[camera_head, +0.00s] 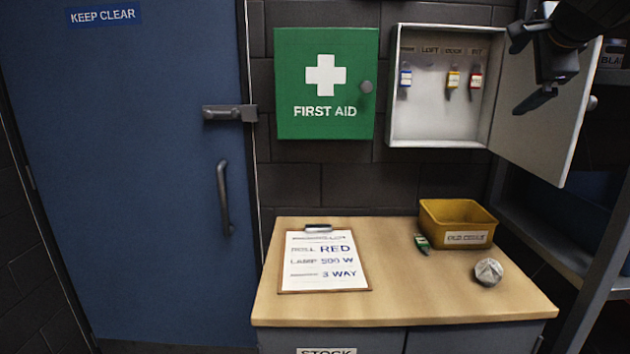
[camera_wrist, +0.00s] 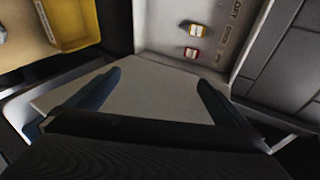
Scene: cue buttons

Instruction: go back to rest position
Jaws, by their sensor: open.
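My gripper (camera_head: 517,78) is at the upper right of the head view, in front of the open door (camera_head: 552,125) of the white key cabinet. Its two dark fingers are spread, with nothing between them. In the wrist view, my gripper (camera_wrist: 160,80) is open with the pale cabinet door (camera_wrist: 130,95) behind the fingers. The cabinet (camera_head: 440,142) holds hanging keys with a blue tag (camera_head: 405,78), a yellow tag (camera_head: 453,80) and a red tag (camera_head: 476,80). The yellow and red tags also show in the wrist view.
A wooden counter (camera_head: 400,295) bears a clipboard (camera_head: 325,262), a green-tagged key (camera_head: 422,243), a yellow bin (camera_head: 457,222) and a grey ball-like object (camera_head: 488,272). A closed green first aid cabinet (camera_head: 326,83) and blue door (camera_head: 130,180) are left. Shelving (camera_head: 575,250) stands right.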

